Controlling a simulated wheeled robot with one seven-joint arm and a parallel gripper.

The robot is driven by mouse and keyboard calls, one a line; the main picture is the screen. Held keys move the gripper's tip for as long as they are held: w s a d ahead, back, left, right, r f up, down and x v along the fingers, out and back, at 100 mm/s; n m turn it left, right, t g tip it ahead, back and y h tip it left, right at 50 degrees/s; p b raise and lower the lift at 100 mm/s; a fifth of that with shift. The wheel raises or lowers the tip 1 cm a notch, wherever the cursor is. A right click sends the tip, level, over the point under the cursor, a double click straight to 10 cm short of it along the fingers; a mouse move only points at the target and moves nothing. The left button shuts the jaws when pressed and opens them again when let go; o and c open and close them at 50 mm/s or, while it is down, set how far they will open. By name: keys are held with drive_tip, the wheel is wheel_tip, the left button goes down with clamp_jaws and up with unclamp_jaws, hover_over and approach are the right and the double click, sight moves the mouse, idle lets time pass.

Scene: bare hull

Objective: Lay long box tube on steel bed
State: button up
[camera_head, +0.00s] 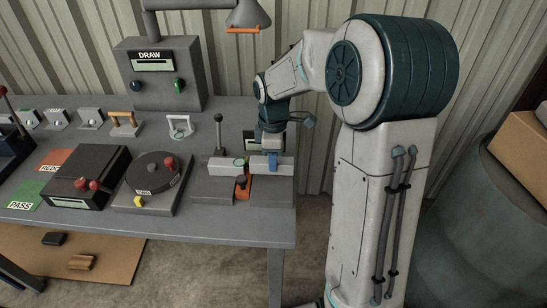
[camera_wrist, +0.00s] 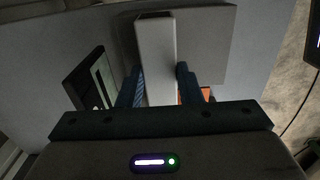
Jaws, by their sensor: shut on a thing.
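The long box tube (camera_wrist: 156,58) is a pale grey, square-sided bar with a dark open end. In the wrist view it runs between the two blue fingers of my gripper (camera_wrist: 160,88), which are shut on it. In the head view my gripper (camera_head: 272,162) is low over the right end of the bench, and the tube (camera_head: 258,166) shows beside the blue finger.
An orange part (camera_head: 242,188) and a black-knobbed lever (camera_head: 218,122) are close to my gripper. A round dial fixture (camera_head: 150,178) and a black box with red knobs (camera_head: 88,176) stand to the left. The DRAW cabinet (camera_head: 160,85) is behind. The bench's right edge is near.

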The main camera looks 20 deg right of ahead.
drive_tip(key=shift+f, duration=0.35)
drive_tip(key=shift+f, duration=0.4)
drive_tip(key=o, duration=1)
wheel_tip(320, 180, up, 12)
drive_tip(key=s+f+m+t, duration=0.3)
drive_tip(key=s+m, duration=1.1)
drive_tip(key=s, duration=0.7)
drive_tip(key=shift+f+m, duration=0.15)
drive_tip(key=shift+m, duration=0.15)
